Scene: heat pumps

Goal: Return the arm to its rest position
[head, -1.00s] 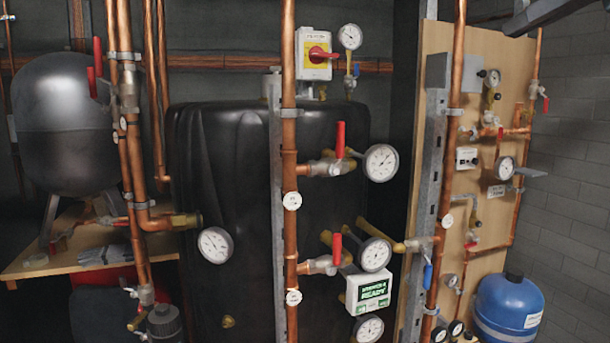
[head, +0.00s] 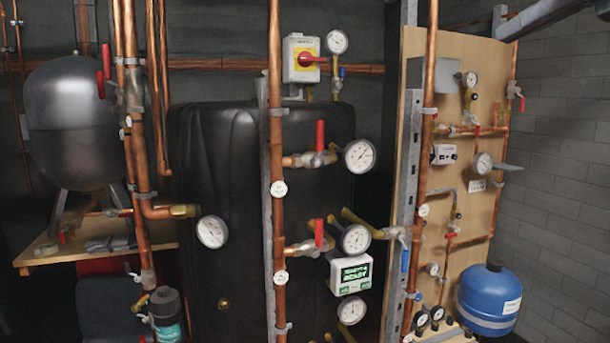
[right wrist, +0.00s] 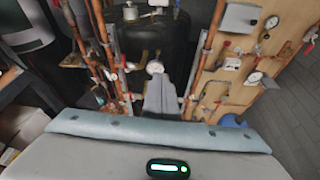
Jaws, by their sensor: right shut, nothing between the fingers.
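My right gripper (right wrist: 160,82) shows in the right wrist view as a grey, narrowing shape in the middle. It is shut and empty, and its tip points toward the pipes and gauges. No gripper can be made out clearly in the head view. My left gripper is not in view.
Copper pipes with red-handled valves and gauges (head: 359,156) stand before a black tank (head: 220,150). A yellow-and-red switch (head: 302,58) is above. A wooden panel (head: 470,100) and a blue vessel (head: 489,298) stand at right. A grey vessel (head: 75,125) is at left.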

